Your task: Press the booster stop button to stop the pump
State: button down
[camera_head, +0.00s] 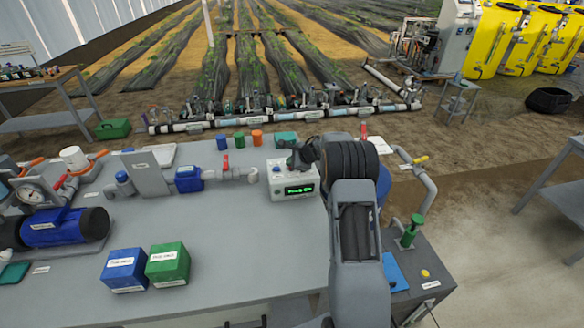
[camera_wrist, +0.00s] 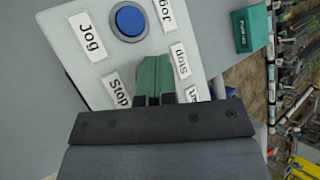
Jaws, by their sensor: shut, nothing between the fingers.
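The booster control box (camera_head: 292,190) stands on the grey bench in the head view, with a lit green display on its front. In the wrist view its pale top panel (camera_wrist: 88,50) carries a round blue button (camera_wrist: 129,21) between "Jog" labels. Two "Stop" labels (camera_wrist: 118,89) lie on either side of my gripper (camera_wrist: 153,64). The green fingers are shut and empty, over the panel between these labels. They hide the spot there, so no stop button shows, and I cannot tell whether they touch anything. In the head view my gripper (camera_head: 296,160) is above the box's top.
A blue valve and pipe (camera_head: 205,177) lie left of the box. Small blue, green and orange cups and a teal block (camera_head: 286,139) are behind it. A blue box (camera_head: 124,270) and a green box (camera_head: 168,263) stand at the front.

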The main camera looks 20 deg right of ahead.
jog(key=shift+r+p, duration=0.35)
jog(key=shift+r, duration=0.4)
jog(key=shift+r+p, duration=1.65)
jog(key=shift+r, duration=0.9)
